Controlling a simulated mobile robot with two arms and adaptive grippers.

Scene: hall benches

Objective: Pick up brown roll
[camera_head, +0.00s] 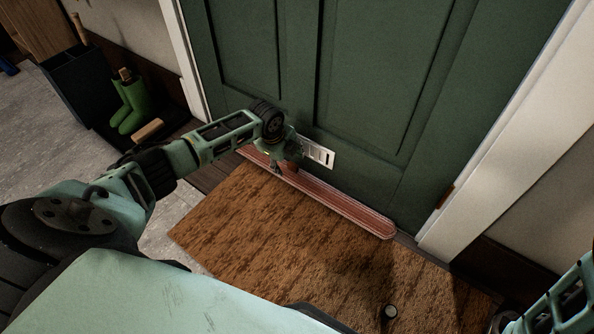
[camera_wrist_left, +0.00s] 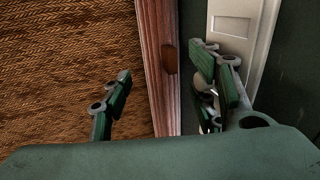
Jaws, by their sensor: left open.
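A small brown roll (camera_wrist_left: 168,57) shows in the left wrist view, lying at the reddish door strip (camera_wrist_left: 157,95). It appears between my left gripper's spread fingers, apart from both. My left gripper (camera_head: 281,166) is open and low over the strip in the head view, pointing down in front of the door. It also shows in the left wrist view (camera_wrist_left: 163,68). In the head view the gripper largely hides the roll. Part of my right arm shows at the lower right of the head view; I cannot make out its gripper.
A green door (camera_head: 370,80) with a pale slotted plate (camera_head: 317,152) stands right behind the left gripper. A brown mat (camera_head: 255,225) lies in front. Green boots (camera_head: 130,103) and a dark bin (camera_head: 78,85) stand at the left. A small dark round thing (camera_head: 389,312) shows near the mat's front edge.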

